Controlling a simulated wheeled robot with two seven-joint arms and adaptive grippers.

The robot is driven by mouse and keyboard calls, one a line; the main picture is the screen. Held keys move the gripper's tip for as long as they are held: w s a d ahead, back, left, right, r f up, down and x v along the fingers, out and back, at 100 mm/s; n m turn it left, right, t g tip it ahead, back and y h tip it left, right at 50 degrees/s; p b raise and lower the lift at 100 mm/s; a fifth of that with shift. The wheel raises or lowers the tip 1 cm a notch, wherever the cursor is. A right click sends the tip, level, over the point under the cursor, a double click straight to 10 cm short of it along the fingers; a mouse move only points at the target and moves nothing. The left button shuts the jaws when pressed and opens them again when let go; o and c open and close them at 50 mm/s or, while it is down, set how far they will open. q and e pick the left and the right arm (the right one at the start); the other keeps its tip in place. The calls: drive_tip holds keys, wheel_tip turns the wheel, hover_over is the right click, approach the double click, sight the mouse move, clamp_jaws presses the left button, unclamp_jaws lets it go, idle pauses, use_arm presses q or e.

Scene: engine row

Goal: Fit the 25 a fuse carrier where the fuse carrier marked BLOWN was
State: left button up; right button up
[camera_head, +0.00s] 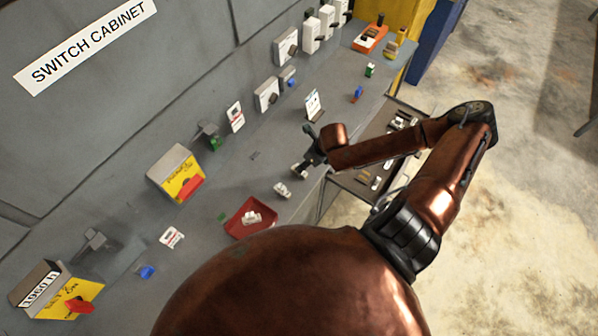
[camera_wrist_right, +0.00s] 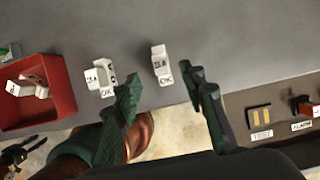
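My right gripper (camera_wrist_right: 165,76) is open, its two dark fingers pointing at a white fuse carrier (camera_wrist_right: 160,62) on the bench near the front edge. The carrier is just beyond the fingertips, lined up with the gap. A second white carrier (camera_wrist_right: 100,77) stands left of the fingers. Their ratings are too small to read surely. In the head view my right gripper (camera_head: 310,160) is over the bench; the tray (camera_head: 234,229) is lower left. A dark part (camera_wrist_right: 15,155) may be my left gripper.
Grey wall units (camera_head: 285,47) line the cabinet. A white card (camera_head: 312,105) stands behind my right gripper. Yellow boxes with red handles (camera_head: 180,175) are to the left. A lower drawer or shelf (camera_head: 345,183) with small parts lies beyond the bench edge, under my right arm.

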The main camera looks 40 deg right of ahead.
drive_tip(key=shift+x, duration=1)
drive_tip(key=p+x, duration=0.1)
drive_tip(key=x, duration=0.3)
drive_tip(key=shift+w+f+p, duration=0.25)
drive_tip(key=shift+f+p, duration=0.05)
drive_tip(key=shift+f, duration=0.25)
drive_tip(key=shift+c, duration=0.2)
clamp_jaws()
